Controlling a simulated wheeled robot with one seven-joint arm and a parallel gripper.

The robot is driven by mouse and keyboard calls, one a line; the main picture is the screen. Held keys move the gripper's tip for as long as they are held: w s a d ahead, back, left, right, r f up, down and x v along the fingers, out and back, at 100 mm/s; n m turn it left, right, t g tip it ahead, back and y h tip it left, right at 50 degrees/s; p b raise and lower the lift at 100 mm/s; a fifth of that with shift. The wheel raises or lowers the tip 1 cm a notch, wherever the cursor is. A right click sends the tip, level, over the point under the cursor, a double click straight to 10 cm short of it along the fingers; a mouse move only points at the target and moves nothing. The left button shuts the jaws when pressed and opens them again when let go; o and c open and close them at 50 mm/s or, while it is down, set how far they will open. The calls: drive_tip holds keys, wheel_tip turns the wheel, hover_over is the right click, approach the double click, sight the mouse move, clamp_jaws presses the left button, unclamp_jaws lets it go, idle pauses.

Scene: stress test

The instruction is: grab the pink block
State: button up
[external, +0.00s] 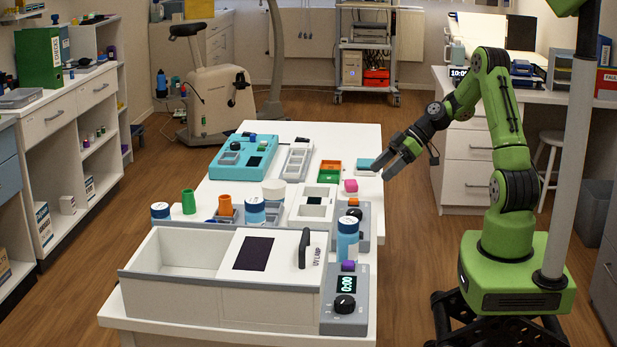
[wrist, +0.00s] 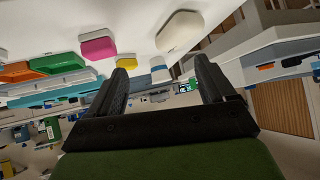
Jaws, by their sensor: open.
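The pink block (external: 350,186) sits on the white table (external: 310,138) near its right edge in the external view. It also shows in the wrist view (wrist: 97,47), left of and beyond the fingers. My gripper (external: 385,166) is open and empty, just to the right of the block and a little above the table edge. In the wrist view my gripper (wrist: 160,85) shows its two dark fingers apart, with nothing between them. The block is apart from the fingers.
An orange and green tray (external: 330,171) and a teal block (external: 366,164) lie near the pink block. A white bin with a lid (external: 180,250) fills the front left.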

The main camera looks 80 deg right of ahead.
sight(351, 182)
drive_tip(key=s+d+f+m+t+h, duration=0.15)
drive_tip(key=s+d+t, duration=0.3)
drive_tip(key=d, duration=0.45)
drive_tip(key=shift+g, duration=0.25)
drive_tip(key=b+x, duration=0.1)
drive_tip(key=x, duration=0.9)
drive_tip(key=b+x, duration=0.1)
drive_tip(key=x, duration=0.4)
drive_tip(key=shift+w+f+b, duration=0.1)
drive_tip(key=shift+f+b, duration=0.25)
drive_tip(key=shift+f, duration=0.15)
drive_tip(key=shift+r, duration=0.15)
drive_tip(key=c, duration=1)
